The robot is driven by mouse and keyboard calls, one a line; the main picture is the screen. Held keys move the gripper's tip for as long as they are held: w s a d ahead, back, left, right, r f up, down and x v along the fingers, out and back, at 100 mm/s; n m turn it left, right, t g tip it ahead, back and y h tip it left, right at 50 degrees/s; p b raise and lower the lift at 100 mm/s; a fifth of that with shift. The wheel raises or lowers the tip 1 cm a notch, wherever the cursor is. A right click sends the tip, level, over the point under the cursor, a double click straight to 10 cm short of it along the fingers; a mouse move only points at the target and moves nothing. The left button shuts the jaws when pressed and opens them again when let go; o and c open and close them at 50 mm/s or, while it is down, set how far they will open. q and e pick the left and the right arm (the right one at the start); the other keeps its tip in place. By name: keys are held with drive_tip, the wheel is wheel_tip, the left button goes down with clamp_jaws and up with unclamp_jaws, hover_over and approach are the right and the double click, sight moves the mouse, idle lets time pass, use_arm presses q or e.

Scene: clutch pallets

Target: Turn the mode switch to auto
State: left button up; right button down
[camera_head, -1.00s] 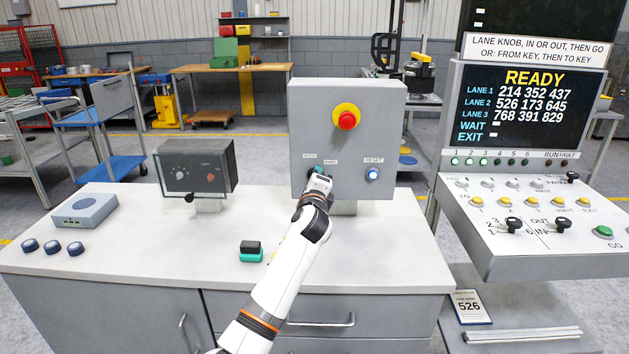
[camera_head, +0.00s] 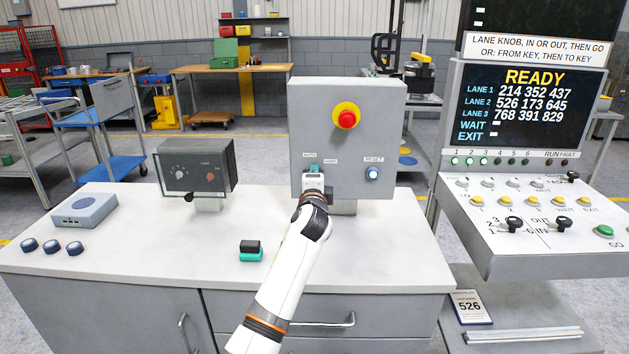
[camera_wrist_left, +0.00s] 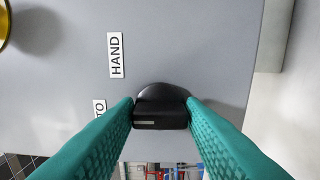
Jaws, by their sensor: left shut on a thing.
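The grey control box (camera_head: 378,110) stands on the bench, with AUTO (camera_head: 310,155) and HAND (camera_head: 331,161) labels on its front. My left gripper (camera_head: 314,170) is at the box front just below these labels and hides the mode switch in the head view. In the left wrist view the mode switch is a black knob (camera_wrist_left: 161,112) with a pale line on its end face. The teal fingers of my left gripper (camera_wrist_left: 161,106) are shut on the knob from both sides. The HAND label (camera_wrist_left: 116,55) is readable there; the AUTO label (camera_wrist_left: 100,108) is partly covered by a finger.
A red emergency button (camera_head: 347,119) on a yellow disc and a lit blue reset button (camera_head: 373,174) share the box front. A dark instrument box (camera_head: 195,168) stands to the left. A black and green block (camera_head: 251,252) lies on the bench (camera_head: 150,262).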

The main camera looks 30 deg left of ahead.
use_arm(q)
drive_tip(key=shift+f, duration=0.15)
drive_tip(key=o, duration=0.9)
drive_tip(key=b+v, duration=0.1)
drive_tip(key=v, duration=1.1)
drive_tip(key=shift+s, duration=0.1)
